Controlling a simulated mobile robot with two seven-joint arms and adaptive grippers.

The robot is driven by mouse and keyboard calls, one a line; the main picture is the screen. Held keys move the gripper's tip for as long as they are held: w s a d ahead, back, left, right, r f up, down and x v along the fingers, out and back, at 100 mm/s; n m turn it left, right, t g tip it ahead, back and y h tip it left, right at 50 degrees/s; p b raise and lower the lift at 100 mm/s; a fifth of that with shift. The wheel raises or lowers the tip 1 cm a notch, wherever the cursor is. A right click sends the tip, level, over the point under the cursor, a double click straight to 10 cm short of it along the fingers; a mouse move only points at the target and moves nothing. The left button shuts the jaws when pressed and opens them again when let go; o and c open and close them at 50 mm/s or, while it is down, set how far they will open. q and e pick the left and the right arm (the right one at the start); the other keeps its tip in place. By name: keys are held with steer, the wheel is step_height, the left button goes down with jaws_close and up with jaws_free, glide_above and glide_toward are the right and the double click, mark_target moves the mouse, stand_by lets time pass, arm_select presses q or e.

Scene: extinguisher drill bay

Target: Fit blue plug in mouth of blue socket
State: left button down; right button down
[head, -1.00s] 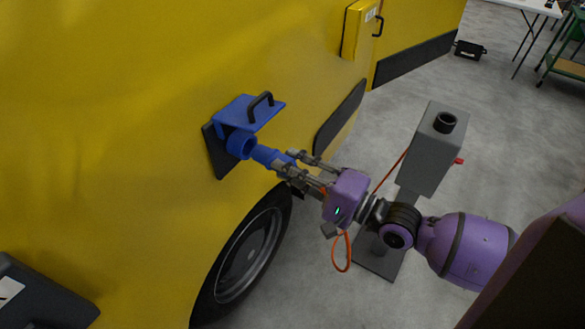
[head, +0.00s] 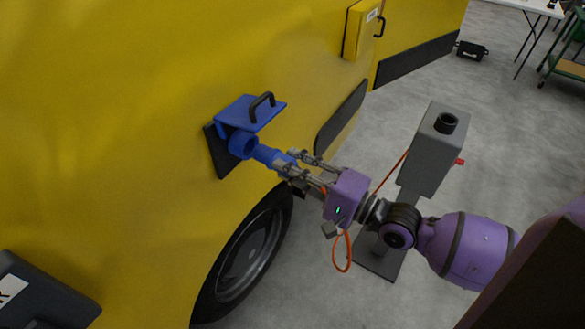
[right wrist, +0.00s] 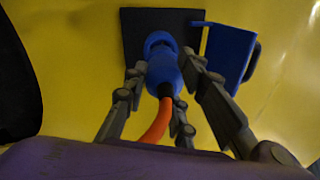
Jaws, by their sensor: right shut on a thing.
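The blue socket (head: 241,144) is a round collar on a black plate on the side of a yellow vehicle. Its blue flap (head: 240,112) with a black handle stands open above it. My right gripper (head: 293,168) is shut on the blue plug (head: 268,157), whose front end is at the socket's mouth. In the right wrist view the plug (right wrist: 164,72) sits between the fingers, in line with the socket (right wrist: 158,40). I cannot tell how deep the plug is in the mouth. An orange cable (right wrist: 157,123) runs from the plug's back. My left gripper is not in view.
A grey post (head: 436,150) with a black holder on top stands right of the gripper, close to my right arm. The vehicle's wheel (head: 245,255) is below the socket. A dark case (head: 40,295) is at lower left. Open floor lies at right.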

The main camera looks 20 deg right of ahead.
mark_target(271, 160)
steer(key=shift+x, duration=2.8)
steer(key=c, duration=1.4)
jaws_free()
steer(key=shift+d, duration=0.1)
steer(key=shift+o, duration=0.2)
steer(key=shift+f, duration=0.1)
